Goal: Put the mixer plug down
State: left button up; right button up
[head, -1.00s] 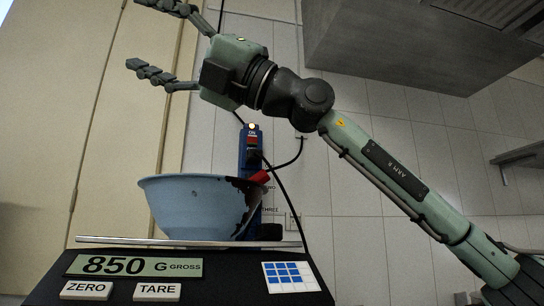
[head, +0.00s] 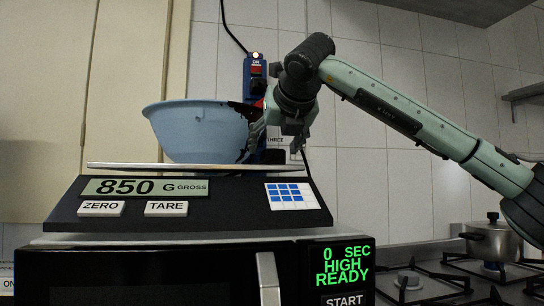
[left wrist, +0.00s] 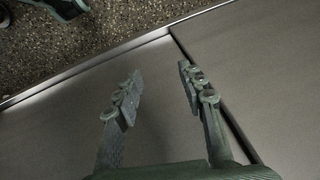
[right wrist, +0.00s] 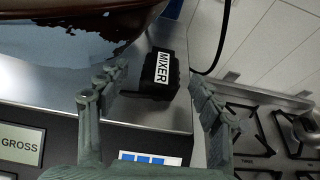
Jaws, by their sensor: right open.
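The mixer plug (right wrist: 163,68), a black block with a white MIXER label, rests on the scale's metal plate beside the bowl in the right wrist view. My right gripper (right wrist: 158,82) is open, with one finger on each side of the plug and a gap to it. In the head view my right gripper (head: 272,138) points down at the bowl's right side; the plug is not clear there. My left gripper (left wrist: 160,82) is open and empty over grey metal panels.
A blue bowl (head: 200,130) with dark smears stands on the scale (head: 130,212), which reads 850 G. A blue power strip (head: 254,85) with a lit lamp is behind. A black cable (right wrist: 222,40) hangs nearby. A stove with a pot (head: 492,243) is at right.

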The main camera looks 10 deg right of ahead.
jog(key=p+x, duration=0.1)
jog(key=x, duration=0.3)
jog(key=shift+w+d+f, duration=0.15)
jog(key=shift+w, duration=0.05)
pick_arm(q)
jog(key=f, duration=0.3)
jog(key=shift+s+d+f, duration=0.1)
jog(key=shift+s+f, duration=0.1)
jog(key=shift+s, duration=0.15)
pick_arm(e)
jog(key=shift+c, duration=0.3)
jog(key=c, duration=1.3)
